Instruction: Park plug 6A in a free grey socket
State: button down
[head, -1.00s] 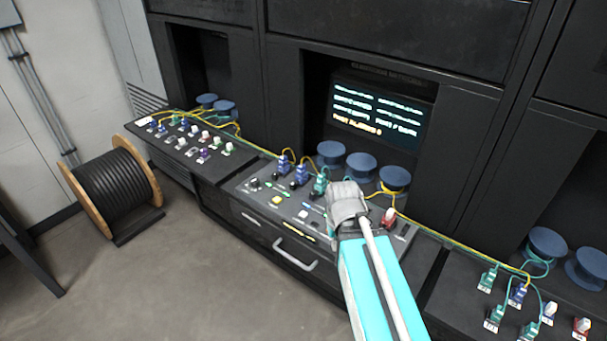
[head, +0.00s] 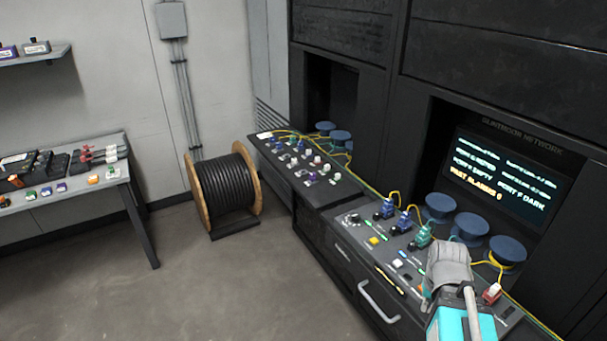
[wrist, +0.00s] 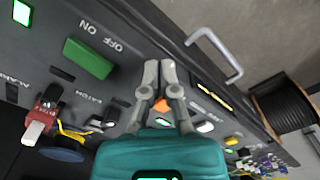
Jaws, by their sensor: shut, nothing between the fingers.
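My gripper (wrist: 159,72) is shut and empty over the middle console (head: 345,232), its fingertips close together in the wrist view. In the head view my grey wrist (head: 448,262) hides the fingertips. I cannot read which plug is 6A. Several small plugs or sockets (head: 300,158) sit on the left console; which grey sockets are free cannot be told.
Blue spools (head: 470,228) line the back of the middle console, beside a screen (head: 500,178). A drawer handle (head: 380,302) juts from its front. A cable drum (head: 225,185) stands on the floor, and a workbench (head: 60,195) is at left. The floor between is clear.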

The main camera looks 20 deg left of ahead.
aim_at(426, 228)
jog(key=c, duration=0.9)
grip_release()
jog(key=shift+w+r, duration=0.15)
jog(key=shift+w, duration=0.1)
jog(key=o, duration=0.5)
jog(key=w, duration=0.1)
jog(key=w+r+p, duration=0.1)
jog(key=w+m+p, duration=0.1)
jog(key=shift+w+r, duration=0.2)
jog(key=shift+r, duration=0.1)
jog(key=shift+o, duration=0.2)
jog(key=w+r+m+p, duration=0.2)
jog(key=w+r+p, duration=0.1)
jog(key=w, duration=0.4)
jog(key=w+r+m+p, duration=0.3)
jog(key=w, duration=0.5)
jog(key=w+r+m+p, duration=0.3)
jog(key=w, duration=0.4)
jog(key=shift+w+d+r, duration=0.1)
jog(key=shift+w+r, duration=0.1)
jog(key=shift+r, duration=0.05)
jog(key=shift+f, duration=0.25)
notch_tip(426, 228, down, 9)
jog(key=b, duration=0.8)
jog(key=shift+r+b, duration=0.2)
jog(key=shift+b, duration=0.15)
